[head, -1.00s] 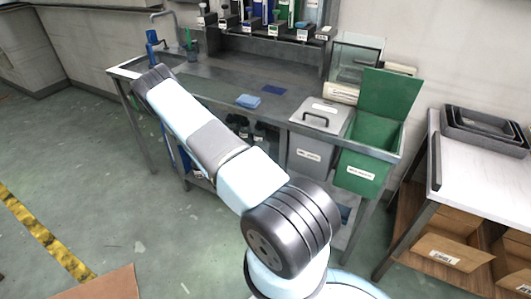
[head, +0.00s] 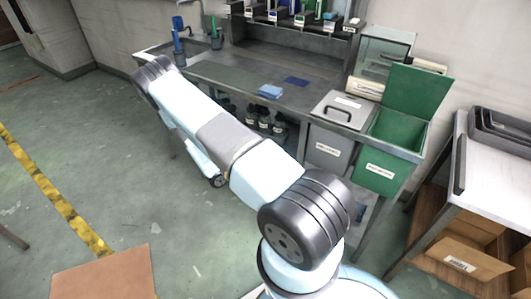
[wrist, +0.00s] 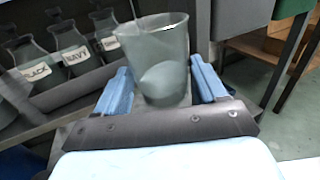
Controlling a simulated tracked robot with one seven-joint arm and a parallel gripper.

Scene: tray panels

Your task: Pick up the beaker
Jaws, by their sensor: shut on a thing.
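A clear glass beaker (wrist: 160,62) stands between the two blue fingers of my gripper (wrist: 163,88) in the wrist view. The fingers touch its sides and are shut on it. Its rim faces up and it is roughly upright, tilted slightly in the picture. Its inside looks empty, though it is see-through and a little blurred. In the head view my arm covers the gripper and the beaker, so neither shows there.
Dark labelled bottles (wrist: 72,48) stand on the shelf under the bench, left of the beaker. The bench (head: 235,72) holds a blue cloth (head: 270,91), a grey lidded bin (head: 335,110) and an open green bin (head: 390,130). A cardboard sheet (head: 105,277) lies on the floor.

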